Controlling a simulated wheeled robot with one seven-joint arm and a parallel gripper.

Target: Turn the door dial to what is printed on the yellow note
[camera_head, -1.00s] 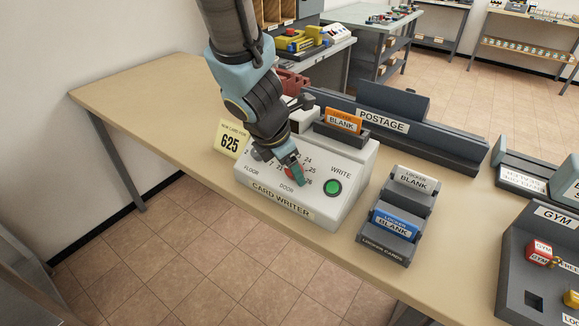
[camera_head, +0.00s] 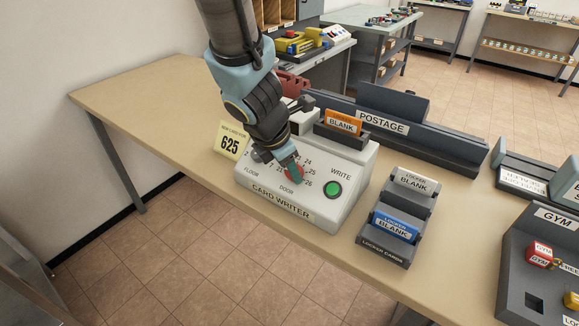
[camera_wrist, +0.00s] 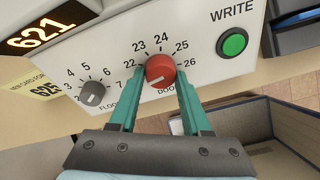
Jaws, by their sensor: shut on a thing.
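The yellow note (camera_head: 231,143) reads 625 and stands at the left end of the white card writer (camera_head: 318,205); it also shows in the wrist view (camera_wrist: 40,91). The red door dial (camera_wrist: 160,66) sits below the printed numbers 22 to 26. My gripper (camera_head: 294,174) is shut on this dial, with one teal finger on each side of it. The dial's white line slants low on its face; the left finger hides part of the scale. The lit display (camera_wrist: 41,34) reads 621. The grey floor dial (camera_wrist: 92,94) stands to the left, clear of my fingers.
The green WRITE button (camera_head: 333,189) is right of the dial. An orange blank card (camera_head: 343,121) stands at the writer's back. A locker card rack (camera_head: 385,247) stands to the right, and the postage holder (camera_head: 440,137) behind. The table's left part is clear.

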